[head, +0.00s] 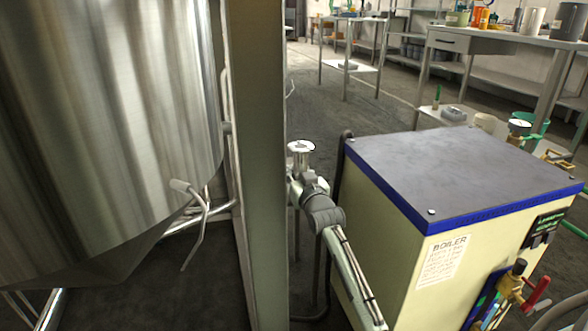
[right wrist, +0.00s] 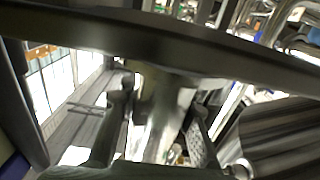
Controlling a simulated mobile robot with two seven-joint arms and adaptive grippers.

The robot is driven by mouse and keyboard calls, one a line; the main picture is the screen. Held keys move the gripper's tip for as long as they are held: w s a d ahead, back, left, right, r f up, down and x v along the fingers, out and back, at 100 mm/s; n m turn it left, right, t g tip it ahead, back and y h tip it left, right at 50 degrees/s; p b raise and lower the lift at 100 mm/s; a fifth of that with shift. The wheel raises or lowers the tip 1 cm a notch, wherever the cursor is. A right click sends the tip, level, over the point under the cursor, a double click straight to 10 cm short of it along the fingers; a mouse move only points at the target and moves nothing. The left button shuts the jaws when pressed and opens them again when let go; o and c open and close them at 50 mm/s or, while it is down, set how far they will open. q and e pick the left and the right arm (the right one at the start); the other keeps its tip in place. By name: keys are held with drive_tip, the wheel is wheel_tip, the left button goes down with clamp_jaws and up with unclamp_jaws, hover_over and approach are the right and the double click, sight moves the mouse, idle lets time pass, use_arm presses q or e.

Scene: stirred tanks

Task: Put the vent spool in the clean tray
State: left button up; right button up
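A short steel piece with a round, bright flange on top, which looks like the vent spool (head: 300,148), stands upright between the pillar and the boiler in the head view. My right gripper (head: 303,183) is at its lower part, at the end of my right arm. In the right wrist view the spool's shiny tube (right wrist: 160,115) fills the space between the two fingers of my right gripper (right wrist: 160,97), which look shut on it. Whether anything supports the spool from below is hidden. My left gripper is not in view. I cannot make out the clean tray.
A large steel tank (head: 110,110) fills the left, beside a thick pillar (head: 260,170). A boiler (head: 455,180) with a dark top stands close to the right of my arm. Behind are a small table (head: 350,66) and a long bench (head: 500,45) with containers. The floor (head: 335,110) between is clear.

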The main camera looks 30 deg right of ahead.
drive_tip(key=o, duration=0.6)
drive_tip(key=shift+o, duration=0.2)
